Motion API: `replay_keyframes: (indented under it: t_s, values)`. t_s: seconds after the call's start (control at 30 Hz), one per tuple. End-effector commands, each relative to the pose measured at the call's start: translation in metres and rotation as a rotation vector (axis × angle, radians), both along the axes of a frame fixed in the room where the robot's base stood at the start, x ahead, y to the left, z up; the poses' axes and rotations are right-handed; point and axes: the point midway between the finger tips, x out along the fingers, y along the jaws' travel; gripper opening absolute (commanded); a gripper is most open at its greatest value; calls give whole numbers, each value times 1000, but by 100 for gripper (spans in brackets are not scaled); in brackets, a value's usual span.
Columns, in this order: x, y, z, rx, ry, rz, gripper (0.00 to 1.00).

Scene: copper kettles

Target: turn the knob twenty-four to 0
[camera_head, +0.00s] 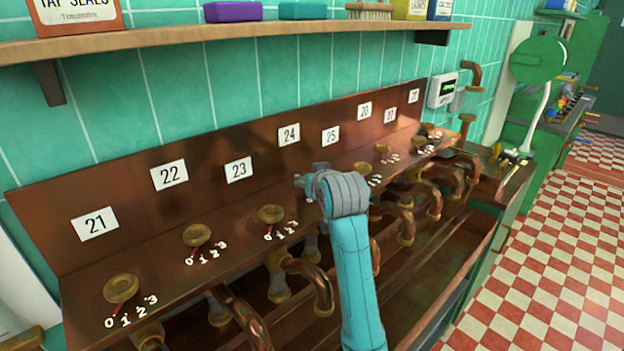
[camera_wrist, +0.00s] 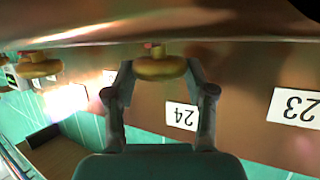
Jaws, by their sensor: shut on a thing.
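The brass knob twenty-four (camera_wrist: 160,68) shows in the wrist view, between the two fingers of my gripper (camera_wrist: 160,72). The gripper is shut on it, one finger at each side. A small bit of red shows at the knob's far edge, but which number it points to cannot be read. The label 24 (camera_wrist: 182,117) appears upside down in that view. In the head view the label 24 (camera_head: 289,134) is on the copper back panel, and my gripper (camera_head: 312,184) is below and right of it. My arm and gripper hide the knob and its number scale there.
Knobs twenty-one (camera_head: 121,288), twenty-two (camera_head: 197,235) and twenty-three (camera_head: 271,214) stand to the left on the copper ledge, with scales 0 to 3. Copper pipes (camera_head: 318,283) curve out below. A wooden shelf (camera_head: 230,38) with boxes runs above. Checkered floor (camera_head: 560,250) is clear at right.

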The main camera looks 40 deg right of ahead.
Motion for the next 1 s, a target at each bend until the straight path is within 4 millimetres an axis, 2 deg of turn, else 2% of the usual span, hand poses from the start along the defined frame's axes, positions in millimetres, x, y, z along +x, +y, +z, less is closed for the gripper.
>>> replay_keyframes:
  t_s: [0.33, 0.37, 0.43, 0.47, 0.8, 1.0]
  values:
    - [0, 0, -1, 1, 3, -3, 20]
    - [0, 0, -1, 1, 3, -3, 60]
    - [0, 0, -1, 1, 3, -3, 77]
    - [0, 0, -1, 1, 2, -2, 80]
    - [-1, 1, 1, 1, 1, -2, 80]
    - [-20, 9, 10, -1, -2, -2, 80]
